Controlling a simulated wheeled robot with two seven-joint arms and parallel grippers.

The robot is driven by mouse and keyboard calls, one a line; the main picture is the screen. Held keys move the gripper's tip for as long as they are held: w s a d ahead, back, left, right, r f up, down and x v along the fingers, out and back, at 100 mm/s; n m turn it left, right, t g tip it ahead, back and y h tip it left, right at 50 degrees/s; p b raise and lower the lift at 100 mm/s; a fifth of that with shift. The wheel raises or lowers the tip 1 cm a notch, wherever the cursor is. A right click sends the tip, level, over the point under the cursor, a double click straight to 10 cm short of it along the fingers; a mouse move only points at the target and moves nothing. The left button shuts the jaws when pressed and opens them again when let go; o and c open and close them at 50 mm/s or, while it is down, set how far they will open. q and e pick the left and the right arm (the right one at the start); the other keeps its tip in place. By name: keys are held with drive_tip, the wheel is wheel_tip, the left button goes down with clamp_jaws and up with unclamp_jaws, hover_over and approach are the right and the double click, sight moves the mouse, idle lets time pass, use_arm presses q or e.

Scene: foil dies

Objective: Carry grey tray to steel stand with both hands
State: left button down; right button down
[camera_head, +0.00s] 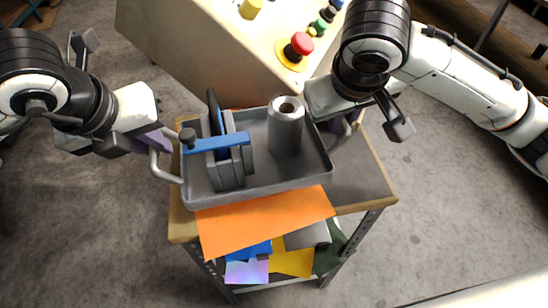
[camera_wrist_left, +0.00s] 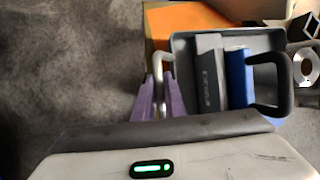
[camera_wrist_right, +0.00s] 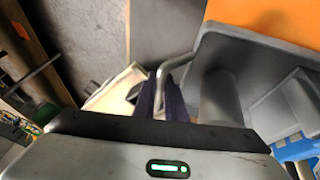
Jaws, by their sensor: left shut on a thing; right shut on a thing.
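The grey tray (camera_head: 262,188) is in the middle of the head view, over a small table with perforated metal legs (camera_head: 360,180), possibly the steel stand. I cannot tell whether the tray rests on it or hangs just above. The tray holds a grey block with a blue bar (camera_head: 218,145) and a grey hollow cylinder (camera_head: 286,128). My left gripper (camera_wrist_left: 160,103) is shut on the tray's left handle (camera_head: 157,165). My right gripper (camera_wrist_right: 163,103) is shut on the right handle (camera_wrist_right: 175,65), partly hidden by the arm in the head view.
An orange sheet (camera_head: 262,220) sticks out under the tray's front edge. Coloured sheets (camera_head: 292,262) lie on a lower shelf. A beige console (camera_head: 190,45) with a red button (camera_head: 299,45) stands close behind the tray. Concrete floor (camera_head: 95,240) is clear at left.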

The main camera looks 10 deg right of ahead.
use_arm(q)
drive_tip(key=shift+f, duration=0.3)
use_arm(e)
drive_tip(key=shift+f, duration=0.3)
